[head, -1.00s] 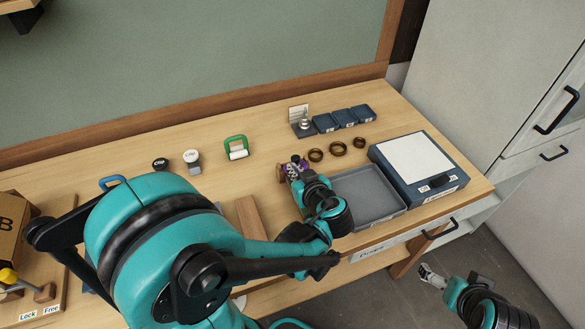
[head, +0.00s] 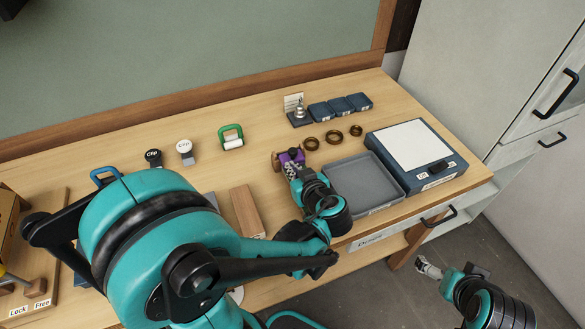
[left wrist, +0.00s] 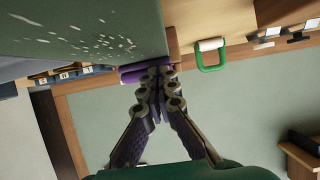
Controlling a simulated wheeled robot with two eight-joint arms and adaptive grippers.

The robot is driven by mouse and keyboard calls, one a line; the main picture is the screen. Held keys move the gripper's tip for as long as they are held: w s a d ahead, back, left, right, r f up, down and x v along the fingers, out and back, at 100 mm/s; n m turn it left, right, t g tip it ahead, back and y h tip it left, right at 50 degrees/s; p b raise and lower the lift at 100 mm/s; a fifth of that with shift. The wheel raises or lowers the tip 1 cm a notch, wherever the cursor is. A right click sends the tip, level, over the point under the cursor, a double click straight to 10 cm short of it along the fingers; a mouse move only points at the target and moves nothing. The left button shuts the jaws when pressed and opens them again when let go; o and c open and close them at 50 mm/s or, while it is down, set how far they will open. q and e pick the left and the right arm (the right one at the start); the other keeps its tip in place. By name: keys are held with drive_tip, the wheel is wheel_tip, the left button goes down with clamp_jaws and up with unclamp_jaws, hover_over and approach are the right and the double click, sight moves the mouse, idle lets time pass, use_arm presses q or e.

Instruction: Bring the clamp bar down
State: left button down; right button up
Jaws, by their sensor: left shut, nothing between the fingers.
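A small fixture with a purple bar (head: 291,156) and a round wooden end (head: 276,162) stands on the bench by the grey tray; I take the purple bar to be the clamp bar. In the left wrist view the purple bar (left wrist: 132,75) lies across by my left fingertips. My left gripper (head: 297,170) is shut and empty, with its tips close against the fixture; I cannot tell whether they touch. The gripper hides part of the fixture. My right gripper (head: 428,267) hangs off the bench's front at lower right, and its fingers are too small to judge.
The grey tray (head: 374,204) and a blue box with a white top (head: 415,145) lie right of my left gripper. Brown rings (head: 334,137) sit behind. A green handle (head: 231,137), clips (head: 184,147) and a wooden block (head: 246,211) stand left.

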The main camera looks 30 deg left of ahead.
use_arm(q)
drive_tip(key=shift+s+f, duration=0.1)
drive_tip(key=v, duration=1.2)
drive_tip(key=shift+d, duration=0.1)
idle(0.4)
